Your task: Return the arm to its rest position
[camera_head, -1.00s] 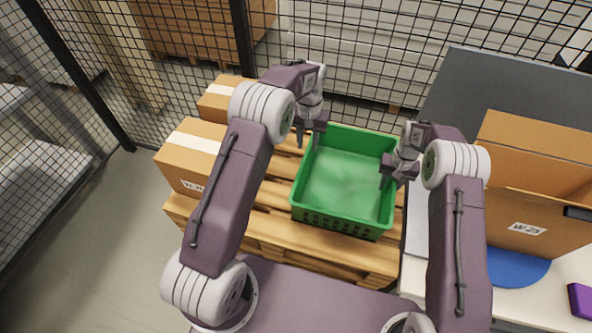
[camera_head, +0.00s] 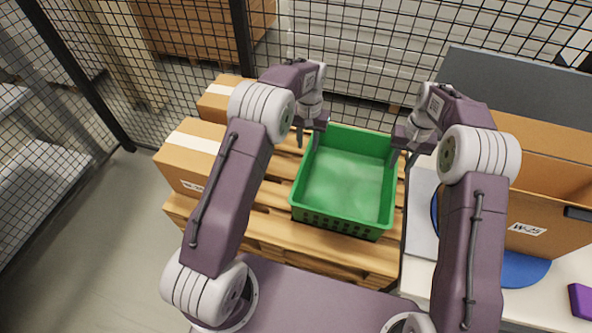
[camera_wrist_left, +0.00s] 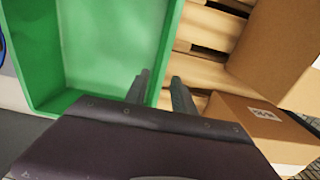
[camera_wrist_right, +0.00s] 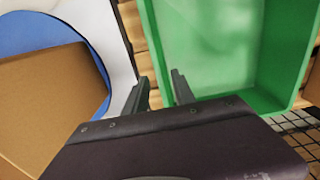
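My left gripper (camera_head: 309,143) is at the left rim of the green crate (camera_head: 342,222), fingers pointing down. In the left wrist view its fingers (camera_wrist_left: 160,84) are apart, one on each side of the rim; I cannot tell whether they touch it. My right gripper (camera_head: 402,158) is by the crate's right rim, near the table edge. The crate looks empty.
The crate stands on a wooden pallet (camera_head: 285,245). Taped cardboard boxes (camera_head: 180,165) are on its left. On the right, the white table (camera_head: 422,215) holds an open cardboard box (camera_head: 555,225), a blue disc (camera_head: 520,270) and a purple item (camera_head: 582,300). Mesh fencing is behind.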

